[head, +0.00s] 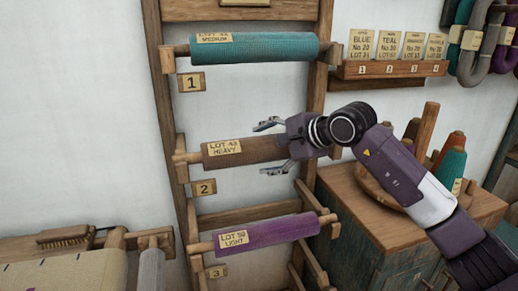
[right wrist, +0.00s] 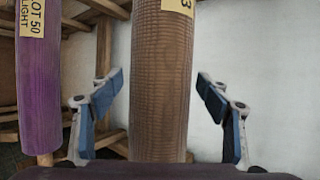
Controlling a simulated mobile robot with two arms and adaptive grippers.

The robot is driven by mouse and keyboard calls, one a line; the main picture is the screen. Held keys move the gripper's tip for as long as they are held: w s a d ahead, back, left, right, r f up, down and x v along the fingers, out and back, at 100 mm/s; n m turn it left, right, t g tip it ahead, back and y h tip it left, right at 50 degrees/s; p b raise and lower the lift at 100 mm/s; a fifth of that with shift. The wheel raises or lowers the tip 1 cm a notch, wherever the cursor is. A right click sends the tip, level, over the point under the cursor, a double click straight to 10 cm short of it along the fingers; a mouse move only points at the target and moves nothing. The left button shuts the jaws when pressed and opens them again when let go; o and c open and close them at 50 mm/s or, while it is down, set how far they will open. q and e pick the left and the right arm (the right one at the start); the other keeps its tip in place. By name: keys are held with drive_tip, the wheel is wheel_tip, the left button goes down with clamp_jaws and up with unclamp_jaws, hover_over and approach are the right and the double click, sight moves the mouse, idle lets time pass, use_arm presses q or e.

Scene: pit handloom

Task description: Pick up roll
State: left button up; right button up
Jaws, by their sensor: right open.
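Three rolls lie across a wooden rack. The teal roll (head: 255,48) is on top at tag 1. The brown roll (head: 236,151), labelled LOT 43 HEAVY, is in the middle at tag 2. The purple roll (head: 268,233), labelled LOT 50 LIGHT, is at the bottom near tag 3. My right gripper (head: 268,148) is open at the brown roll's right part, one finger above it and one below in the head view. In the right wrist view the brown roll (right wrist: 162,85) stands between the spread fingers (right wrist: 160,105), with gaps on both sides. My left gripper is not in view.
The wooden rack (head: 170,110) stands against a white wall. A card shelf (head: 392,68) and hanging yarn hanks (head: 478,45) are at the upper right. A wooden cabinet (head: 352,225) with cones is right of the rack. A brush (head: 62,236) lies at the lower left.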

drive_tip(key=shift+s+d+r, duration=0.15)
drive_tip(key=shift+s+r, duration=0.1)
drive_tip(key=shift+s, duration=0.1)
drive_tip(key=c, duration=1.7)
drive_tip(key=shift+r, duration=0.1)
drive_tip(key=shift+c, duration=0.9)
